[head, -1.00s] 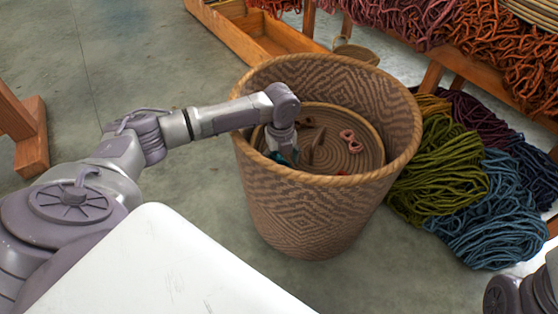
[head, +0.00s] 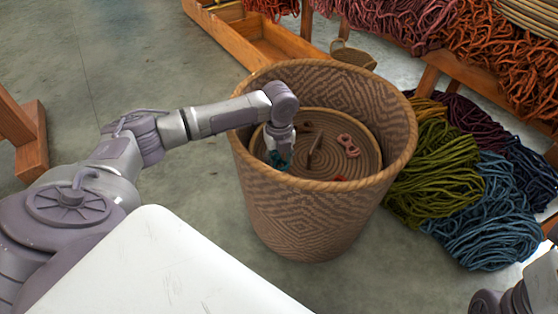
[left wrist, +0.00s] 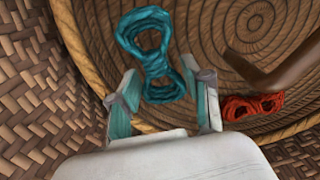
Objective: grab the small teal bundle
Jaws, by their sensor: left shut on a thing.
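The small teal bundle (head: 279,160) is a looped, figure-eight skein inside the tall woven basket (head: 315,215), near its left inner side. My left gripper (head: 280,153) reaches down into the basket and is shut on the bundle. In the left wrist view, the bundle's lower loop sits between the two fingertips (left wrist: 165,95), and its upper loop (left wrist: 143,28) extends beyond them. I cannot tell whether the bundle touches the basket's coiled floor. My right gripper is out of view; only part of that arm shows at the bottom right.
On the coiled floor (head: 350,165) lie a pinkish-red bundle (head: 348,146), a brown stick-like piece (head: 315,144) and a red bundle, seen in the left wrist view (left wrist: 253,106). Green (head: 435,175) and blue (head: 490,215) skeins lie right of the basket. The basket's rim surrounds my arm.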

